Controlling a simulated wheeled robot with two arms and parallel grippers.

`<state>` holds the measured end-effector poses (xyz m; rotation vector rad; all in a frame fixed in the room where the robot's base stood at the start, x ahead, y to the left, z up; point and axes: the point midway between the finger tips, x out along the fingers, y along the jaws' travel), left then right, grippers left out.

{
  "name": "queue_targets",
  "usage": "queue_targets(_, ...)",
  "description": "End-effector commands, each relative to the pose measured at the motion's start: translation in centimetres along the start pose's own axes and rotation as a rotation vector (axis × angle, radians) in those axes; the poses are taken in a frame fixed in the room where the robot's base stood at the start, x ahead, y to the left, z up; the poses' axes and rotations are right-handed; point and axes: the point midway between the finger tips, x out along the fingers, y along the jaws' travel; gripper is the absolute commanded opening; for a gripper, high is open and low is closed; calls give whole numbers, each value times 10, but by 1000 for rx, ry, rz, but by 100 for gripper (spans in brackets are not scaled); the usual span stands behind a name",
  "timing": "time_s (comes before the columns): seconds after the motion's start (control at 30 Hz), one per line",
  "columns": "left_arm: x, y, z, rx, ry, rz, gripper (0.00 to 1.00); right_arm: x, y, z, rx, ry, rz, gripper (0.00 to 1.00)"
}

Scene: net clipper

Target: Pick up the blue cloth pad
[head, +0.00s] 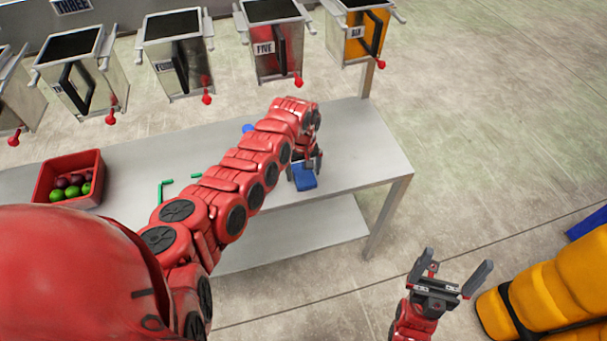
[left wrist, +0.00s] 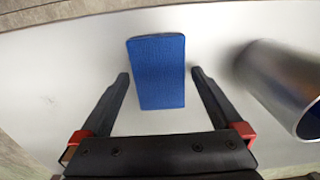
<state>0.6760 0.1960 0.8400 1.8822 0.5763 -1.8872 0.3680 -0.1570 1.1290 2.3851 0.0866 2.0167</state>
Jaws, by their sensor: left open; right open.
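The blue cloth pad (head: 305,178) lies on the white table (head: 370,160) near its front right part. In the left wrist view the pad (left wrist: 157,72) is a blue upright rectangle with a dark far edge. My left gripper (head: 305,164) is above the pad, its fingers pointing down. In the left wrist view the open fingers (left wrist: 160,78) stand on either side of the pad's near part, with a gap on both sides. Whether the fingertips are at the pad's height is hard to tell. My right gripper (head: 450,270) is open and empty, off the table over the floor.
A red crate (head: 70,180) with green and dark round items is at the table's left. Green pieces (head: 166,190) lie mid-table. Numbered boxes (head: 275,50) line the back.

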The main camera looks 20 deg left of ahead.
Motion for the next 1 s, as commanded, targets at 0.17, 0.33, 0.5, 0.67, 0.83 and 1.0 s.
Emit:
queue_targets(0.17,4,1,-1,-1,2,4,100,1,0,0,0,0,0,100)
queue_targets(0.33,4,1,0,-1,2,3,96,0,0,0,0,0,0,100)
queue_targets(0.5,4,1,0,-1,2,3,66,0,0,0,0,0,0,100)
queue_targets(0.67,4,0,0,-1,2,3,37,0,0,0,0,0,0,100)
queue_targets(0.83,4,0,0,-1,2,3,27,0,0,0,0,0,0,100)
queue_targets(1.0,3,0,-1,-1,2,2,27,0,0,0,0,0,0,100)
